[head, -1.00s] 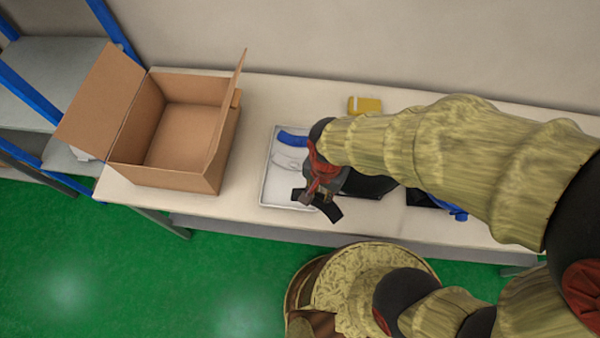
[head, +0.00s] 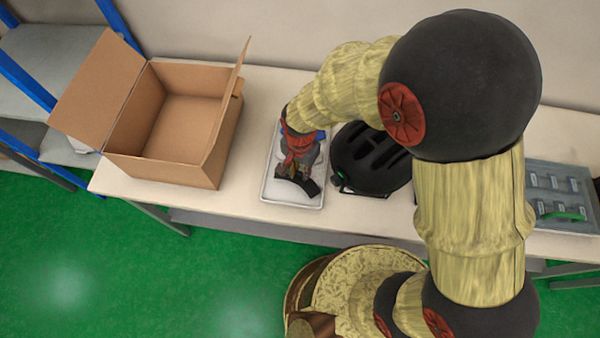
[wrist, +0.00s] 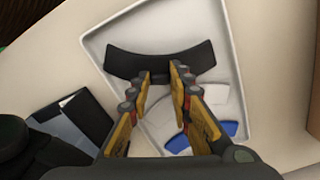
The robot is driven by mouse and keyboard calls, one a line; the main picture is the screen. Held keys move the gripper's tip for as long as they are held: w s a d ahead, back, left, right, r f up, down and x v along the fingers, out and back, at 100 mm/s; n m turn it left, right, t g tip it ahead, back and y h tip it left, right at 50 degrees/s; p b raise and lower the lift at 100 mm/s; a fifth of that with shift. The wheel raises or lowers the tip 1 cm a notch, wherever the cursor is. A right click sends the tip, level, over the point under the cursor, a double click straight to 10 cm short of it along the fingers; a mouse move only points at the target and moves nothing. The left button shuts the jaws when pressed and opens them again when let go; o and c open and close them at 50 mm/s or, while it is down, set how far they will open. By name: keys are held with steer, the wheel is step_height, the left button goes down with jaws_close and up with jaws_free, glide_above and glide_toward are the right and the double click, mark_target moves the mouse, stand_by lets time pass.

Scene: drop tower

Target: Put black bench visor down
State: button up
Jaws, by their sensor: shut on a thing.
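The black bench visor (head: 297,184) is a curved dark strip. My gripper (head: 296,167) is shut on it, over the front part of a white tray (head: 265,190). In the wrist view the visor (wrist: 158,60) lies crosswise at the fingertips (wrist: 161,77), inside the tray's outline (wrist: 228,30). I cannot tell whether it touches the tray floor. Behind it in the tray are a white visor (wrist: 213,95) and a blue visor (wrist: 230,128), partly hidden by the fingers.
An open cardboard box (head: 165,170) stands left of the tray. A black helmet (head: 372,160) sits close to the tray's right side. A grey panel with a green handle (head: 565,214) is at the far right. The table (head: 240,190) is bare between box and tray.

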mark_target(300, 173)
steer(key=shift+f, duration=0.6)
steer(key=shift+f, duration=0.1)
steer(key=o, duration=0.8)
step_height(300, 173, up, 12)
steer(key=p, duration=0.3)
steer(key=shift+r, duration=0.2)
